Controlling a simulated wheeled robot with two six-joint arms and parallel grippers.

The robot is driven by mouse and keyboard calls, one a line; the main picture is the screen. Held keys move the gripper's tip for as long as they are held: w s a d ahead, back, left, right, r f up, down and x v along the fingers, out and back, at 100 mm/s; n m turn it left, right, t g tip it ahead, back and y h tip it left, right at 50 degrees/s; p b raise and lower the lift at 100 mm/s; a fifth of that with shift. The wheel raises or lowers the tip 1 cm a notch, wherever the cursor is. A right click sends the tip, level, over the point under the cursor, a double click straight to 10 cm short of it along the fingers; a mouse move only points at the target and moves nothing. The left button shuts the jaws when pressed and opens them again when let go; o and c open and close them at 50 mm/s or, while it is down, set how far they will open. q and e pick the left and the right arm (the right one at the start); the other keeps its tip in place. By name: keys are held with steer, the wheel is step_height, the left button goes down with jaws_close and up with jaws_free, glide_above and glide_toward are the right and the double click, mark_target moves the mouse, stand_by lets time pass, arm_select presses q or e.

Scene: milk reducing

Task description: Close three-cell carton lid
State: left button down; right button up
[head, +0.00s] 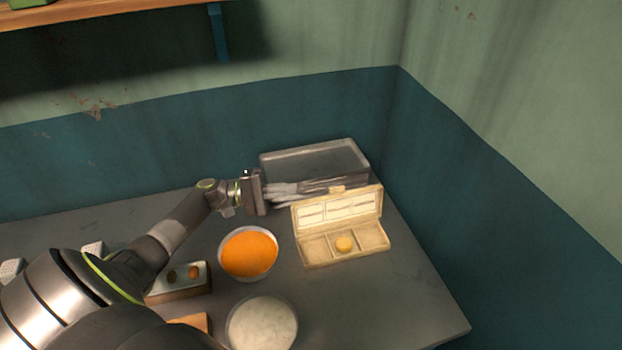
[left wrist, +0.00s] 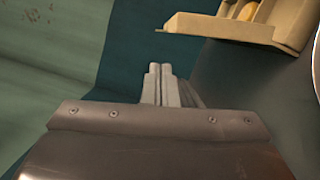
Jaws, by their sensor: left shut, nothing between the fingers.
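The beige three-cell carton (head: 318,251) sits on the right part of the table in the head view. Its lid (head: 338,208) is open, standing up at the back edge. A round yellow piece (head: 344,243) lies in the middle cell; the side cells look empty. Part of the carton also shows at the top right of the left wrist view (left wrist: 210,27). My left gripper (head: 312,187) is shut and empty, reaching in from the left near the lid's upper left side. Its closed fingers show in the left wrist view (left wrist: 160,70). My right gripper is not in view.
A grey tray (head: 315,160) stands behind the carton by the wall. A bowl with orange contents (head: 248,253) and a bowl with pale contents (head: 262,325) stand left of the carton. A small holder (head: 180,291) with brown pieces is farther left. The table right of the carton is clear.

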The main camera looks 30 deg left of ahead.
mark_target(338, 208)
arm_select(q)
steer(key=p+x, duration=0.3)
steer(key=x, duration=0.5)
steer(key=shift+d+r+p, duration=0.2)
steer(key=shift+d+p, duration=0.2)
steer(key=shift+d, duration=0.05)
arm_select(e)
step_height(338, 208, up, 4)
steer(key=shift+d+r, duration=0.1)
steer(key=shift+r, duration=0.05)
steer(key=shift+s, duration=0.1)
